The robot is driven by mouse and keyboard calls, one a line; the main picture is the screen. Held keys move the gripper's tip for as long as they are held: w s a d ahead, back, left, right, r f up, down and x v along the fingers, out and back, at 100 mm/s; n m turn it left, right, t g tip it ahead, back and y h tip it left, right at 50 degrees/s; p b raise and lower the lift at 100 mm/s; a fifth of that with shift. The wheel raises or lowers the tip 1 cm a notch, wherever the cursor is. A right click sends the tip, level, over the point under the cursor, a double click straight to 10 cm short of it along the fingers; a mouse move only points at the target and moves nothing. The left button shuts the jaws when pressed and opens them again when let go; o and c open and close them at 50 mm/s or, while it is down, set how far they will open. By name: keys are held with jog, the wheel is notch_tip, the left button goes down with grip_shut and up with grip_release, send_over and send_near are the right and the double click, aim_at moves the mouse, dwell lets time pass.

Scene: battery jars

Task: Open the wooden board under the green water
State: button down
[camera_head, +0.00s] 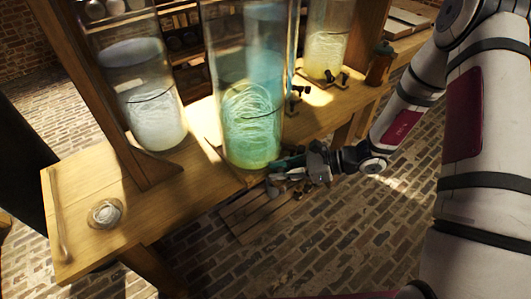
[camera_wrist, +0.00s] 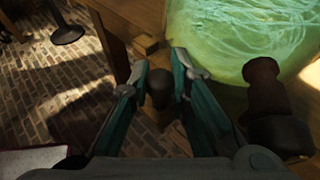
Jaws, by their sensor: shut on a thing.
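The tall glass jar of green water (camera_head: 252,125) stands on the wooden table. Its lower part fills the upper right of the wrist view (camera_wrist: 240,35). A slatted wooden board (camera_head: 258,214) shows below and in front of the table edge under this jar. I cannot tell how it joins the table. My gripper (camera_head: 283,174) is at the table edge just below the jar. In the wrist view, its teal fingers (camera_wrist: 162,88) are shut on a dark round knob (camera_wrist: 159,84). What the knob is fixed to is hidden.
A dark brown tap-like piece (camera_wrist: 264,88) is close to the right finger. A jar of pale water (camera_head: 150,105) stands left, another jar (camera_head: 326,45) behind right, and a brown bottle (camera_head: 380,64) farther right. Brick floor (camera_head: 330,240) lies open in front.

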jog(key=shift+s+d+f+p, duration=0.1)
jog(key=shift+s+d+p, duration=0.15)
jog(key=shift+s+d, duration=0.55)
jog(key=shift+s+d+p, duration=0.2)
jog(key=shift+s+d, duration=0.35)
jog(key=shift+s, duration=0.45)
jog(key=c, duration=1.8)
grip_release()
jog(key=v, duration=1.2)
